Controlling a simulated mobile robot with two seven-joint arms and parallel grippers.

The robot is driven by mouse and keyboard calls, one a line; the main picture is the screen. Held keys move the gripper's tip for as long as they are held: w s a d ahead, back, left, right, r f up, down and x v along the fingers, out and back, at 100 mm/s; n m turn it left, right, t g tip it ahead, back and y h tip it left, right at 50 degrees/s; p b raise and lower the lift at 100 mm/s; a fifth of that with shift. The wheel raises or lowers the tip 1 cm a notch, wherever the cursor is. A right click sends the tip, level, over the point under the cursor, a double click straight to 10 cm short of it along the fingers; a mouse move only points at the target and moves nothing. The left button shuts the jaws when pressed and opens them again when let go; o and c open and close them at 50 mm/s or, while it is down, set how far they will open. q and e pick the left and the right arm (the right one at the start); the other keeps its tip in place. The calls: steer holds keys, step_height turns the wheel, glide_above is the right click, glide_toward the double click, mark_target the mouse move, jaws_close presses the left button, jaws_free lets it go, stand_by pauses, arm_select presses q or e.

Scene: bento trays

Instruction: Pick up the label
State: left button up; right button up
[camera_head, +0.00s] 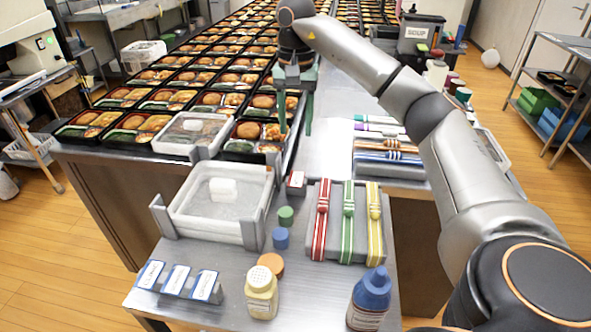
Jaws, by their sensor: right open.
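Three small white labels with blue edges, the left one (150,274), the middle one (177,279) and the right one (205,286), lie on a sloped grey holder at the front left of the near table. Their print is too small to read. My right gripper (295,132) points down with its green fingers apart and nothing visible between them. It is over the right edge of the bento area, well behind the labels and to their right. My left gripper is out of the picture.
A clear-lidded bento tray (190,132) sits near a translucent bin (216,214). Tied bands (347,222), a cream shaker (262,293), a blue-capped bottle (369,298) and coloured caps (281,238) occupy the near table. My right arm crosses the right side.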

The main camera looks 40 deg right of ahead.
mark_target(296, 179)
steer(key=f, duration=0.4)
steer(key=f+b, duration=0.1)
steer(key=f, duration=0.7)
steer(key=shift+s+a+f, duration=0.15)
steer(key=shift+s, duration=0.1)
jaws_close()
stand_by(0.3)
